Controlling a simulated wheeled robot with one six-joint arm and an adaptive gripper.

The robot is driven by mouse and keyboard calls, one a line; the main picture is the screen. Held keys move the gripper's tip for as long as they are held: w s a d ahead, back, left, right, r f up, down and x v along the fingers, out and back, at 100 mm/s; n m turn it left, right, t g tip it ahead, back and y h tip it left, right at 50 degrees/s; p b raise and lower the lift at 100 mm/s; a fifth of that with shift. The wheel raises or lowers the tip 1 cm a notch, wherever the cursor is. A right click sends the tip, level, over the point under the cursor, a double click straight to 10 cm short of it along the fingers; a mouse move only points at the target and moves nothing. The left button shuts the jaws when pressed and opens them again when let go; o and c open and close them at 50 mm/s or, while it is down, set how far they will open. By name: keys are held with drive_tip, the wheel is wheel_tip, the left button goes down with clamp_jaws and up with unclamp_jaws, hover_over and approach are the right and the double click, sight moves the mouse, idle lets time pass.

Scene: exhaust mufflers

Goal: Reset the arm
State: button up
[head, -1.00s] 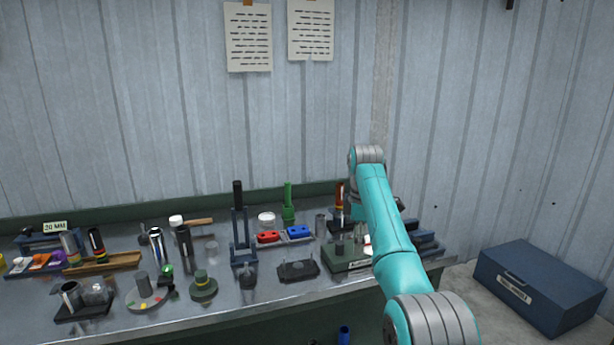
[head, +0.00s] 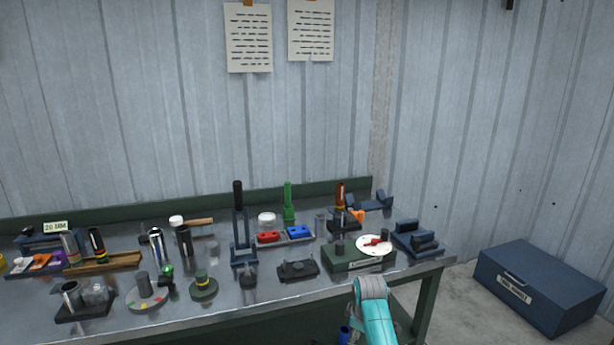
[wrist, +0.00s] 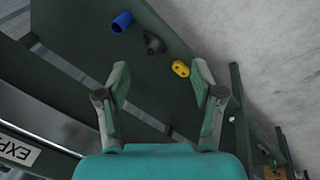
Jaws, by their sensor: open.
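My arm (head: 376,318) shows at the bottom of the head view, in front of the workbench's right part. My gripper is out of the head view. In the wrist view my gripper (wrist: 160,80) is open, its two fingers spread wide with nothing between them. Beyond the fingers are a blue cylinder (wrist: 122,22), a small dark part (wrist: 154,44) and a yellow piece with dark holes (wrist: 181,68), all clear of the fingers.
The workbench (head: 310,292) carries many parts and fixtures. A white dial with a red pointer (head: 374,244) sits on a green box (head: 345,260) near its right end. A blue case (head: 540,285) stands on the floor at right. A blue cylinder (head: 344,333) shows below the bench edge.

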drive_tip(key=s+d+f+m+t, duration=0.2)
drive_tip(key=s+f+m+t, duration=0.1)
drive_tip(key=s+f, duration=1.35)
drive_tip(key=s+f+m+t, duration=0.3)
drive_tip(key=s, duration=1.7)
drive_tip(key=s+d+r+m+t, duration=0.15)
drive_tip(key=s+r, duration=0.35)
drive_tip(key=s, duration=0.6)
drive_tip(key=s+r+m+t, duration=0.2)
drive_tip(key=s+r, duration=0.7)
drive_tip(key=r, duration=0.3)
drive_tip(key=s+r+m+t, duration=0.2)
drive_tip(key=s+r, duration=0.6)
drive_tip(key=r, duration=0.4)
drive_tip(key=shift+s+r+m, duration=0.2)
drive_tip(key=shift+s+m, duration=0.15)
drive_tip(key=shift+m, duration=0.2)
